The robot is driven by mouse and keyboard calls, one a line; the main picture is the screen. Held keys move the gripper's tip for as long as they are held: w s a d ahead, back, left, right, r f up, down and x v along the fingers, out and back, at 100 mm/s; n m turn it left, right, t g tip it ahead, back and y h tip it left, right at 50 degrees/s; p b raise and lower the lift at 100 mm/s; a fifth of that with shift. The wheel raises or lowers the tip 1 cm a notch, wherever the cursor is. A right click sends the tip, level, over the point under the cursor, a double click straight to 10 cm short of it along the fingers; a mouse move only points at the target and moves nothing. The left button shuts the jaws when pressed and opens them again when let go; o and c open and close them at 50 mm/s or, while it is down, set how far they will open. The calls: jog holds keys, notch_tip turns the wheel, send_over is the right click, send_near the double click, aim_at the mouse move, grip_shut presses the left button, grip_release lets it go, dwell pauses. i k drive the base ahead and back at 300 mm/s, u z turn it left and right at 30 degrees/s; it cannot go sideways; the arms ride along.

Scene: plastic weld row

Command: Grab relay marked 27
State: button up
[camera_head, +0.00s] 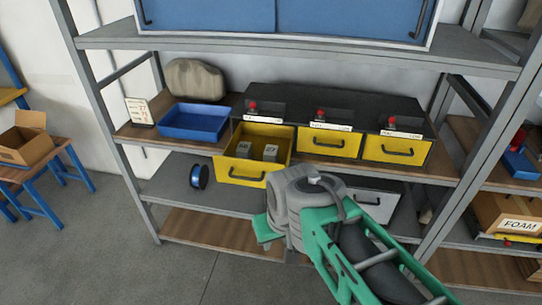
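The left yellow drawer (242,172) is pulled open on the middle shelf. Two small grey blocks, likely relays, stand inside it: a left block (243,150) and a right block (270,153). Any number on them is too small to read, so I cannot tell which is marked 27. My grey and green arm reaches up from the lower right, with its grey joint in front of the lower shelf, just right of and below the open drawer. My gripper's fingers do not show.
Two more yellow drawers, a middle one (329,141) and a right one (397,149), are shut. A blue tray (193,122) and a small sign (139,111) stand left of them. A blue spool (199,176) is on the lower shelf. Bare floor (95,235) lies at the left front.

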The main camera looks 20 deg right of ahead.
aim_at(270, 154)
jog(key=u, duration=3.4)
jog(key=k, duration=1.45)
jog(key=z, duration=1.25)
jog(key=i, duration=0.2)
jog(key=z, duration=0.2)
